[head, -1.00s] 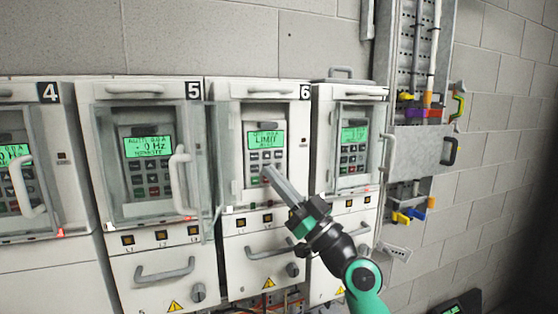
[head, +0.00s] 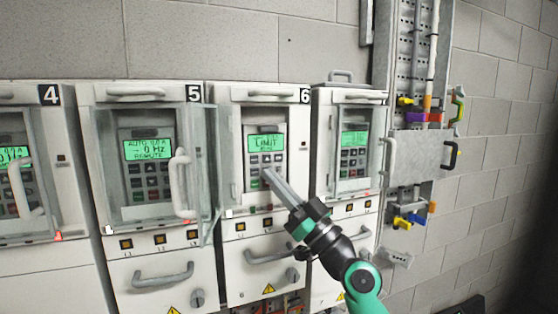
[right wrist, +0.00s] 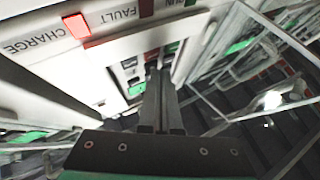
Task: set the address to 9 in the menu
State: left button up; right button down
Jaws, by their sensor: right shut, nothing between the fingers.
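The drive panel under number 6 has a control panel with a green display (head: 265,143) that reads "LIMIT" in large letters; its smaller lines are too small to read. The keypad (head: 266,165) sits below the display. My right gripper (head: 267,172) is shut and empty, with its tips at the lower part of that keypad. In the right wrist view the shut fingers (right wrist: 157,75) point at the keys; I cannot tell whether they touch one. The glass door (head: 219,175) of this unit stands open on the left. My left gripper is not in view.
Drive 5 (head: 150,150) on the left shows "AUTO 0.0 A, 0 Hz, REMOTE" behind its door. A metal cable rack (head: 420,140) is on the wall at right.

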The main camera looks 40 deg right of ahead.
jog(key=shift+w, duration=0.15)
dwell(0.6)
jog(key=shift+s+r, duration=0.1)
jog(key=shift+s, duration=0.15)
jog(key=shift+s+a+p, duration=0.25)
jog(key=shift+s+p, duration=0.15)
jog(key=shift+s, duration=0.05)
jog(key=shift+b, duration=0.3)
